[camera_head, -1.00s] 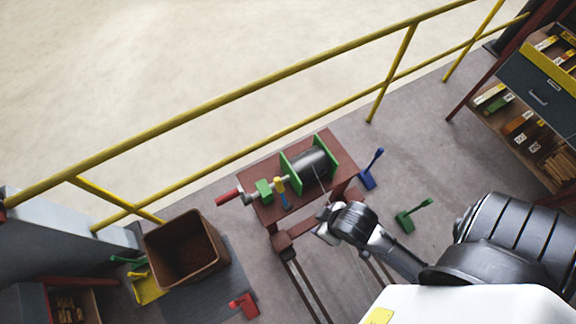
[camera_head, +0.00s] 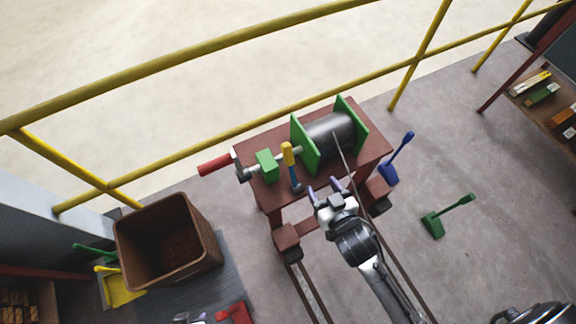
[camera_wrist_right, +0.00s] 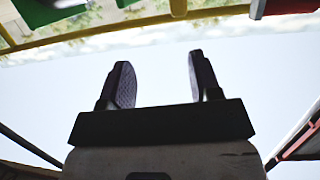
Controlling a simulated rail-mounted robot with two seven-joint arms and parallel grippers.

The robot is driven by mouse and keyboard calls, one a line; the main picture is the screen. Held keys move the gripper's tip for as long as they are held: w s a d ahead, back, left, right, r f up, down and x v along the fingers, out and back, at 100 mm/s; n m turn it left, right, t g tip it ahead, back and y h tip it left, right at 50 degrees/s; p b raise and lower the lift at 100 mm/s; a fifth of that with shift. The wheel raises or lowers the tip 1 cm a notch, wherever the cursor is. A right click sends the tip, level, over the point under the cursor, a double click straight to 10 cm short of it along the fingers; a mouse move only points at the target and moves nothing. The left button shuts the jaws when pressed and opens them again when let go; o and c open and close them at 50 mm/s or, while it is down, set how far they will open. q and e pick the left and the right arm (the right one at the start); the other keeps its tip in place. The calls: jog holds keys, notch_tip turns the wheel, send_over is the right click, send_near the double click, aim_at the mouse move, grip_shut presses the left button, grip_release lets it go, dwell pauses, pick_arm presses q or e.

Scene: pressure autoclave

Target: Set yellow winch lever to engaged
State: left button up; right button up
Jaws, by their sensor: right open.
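The winch lever (camera_head: 288,154) has a yellow upper grip and a blue lower part. It stands upright on the brown winch table, between the green block (camera_head: 266,166) and the near green drum flange (camera_head: 305,146). My right gripper (camera_head: 323,188) is open and empty, in front of the table and to the right of the lever, apart from it. Its two dark fingers (camera_wrist_right: 160,78) also show spread in the right wrist view, with nothing between them. A grey piece at the bottom edge of the head view may be my left gripper (camera_head: 190,319); its fingers cannot be made out.
The winch drum (camera_head: 330,135) lies right of the lever, with a cable running down past my right gripper. A red crank handle (camera_head: 215,164) sticks out left. Blue (camera_head: 396,160) and green (camera_head: 447,216) floor levers stand right. A brown bin (camera_head: 168,240) is left, yellow railing (camera_head: 260,118) behind.

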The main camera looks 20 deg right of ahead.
aim_at(290, 157)
notch_tip(290, 157, down, 5)
jog(key=w+a+t+y+b, duration=0.1)
jog(key=w+a+t+b, duration=0.15)
jog(key=b, duration=0.35)
jog(key=shift+n, duration=0.4)
jog(key=w, duration=0.4)
jog(key=w+b, duration=0.1)
jog(key=w, duration=0.7)
jog(key=shift+a+b, duration=0.3)
jog(key=shift+a, duration=0.05)
jog(key=shift+w, duration=0.5)
pick_arm(q)
notch_tip(290, 157, down, 10)
pick_arm(e)
jog(key=shift+w, duration=0.15)
pick_arm(q)
jog(key=shift+a, duration=0.15)
pick_arm(e)
jog(key=shift+c, duration=0.2)
jog(key=c, duration=0.6)
grip_shut()
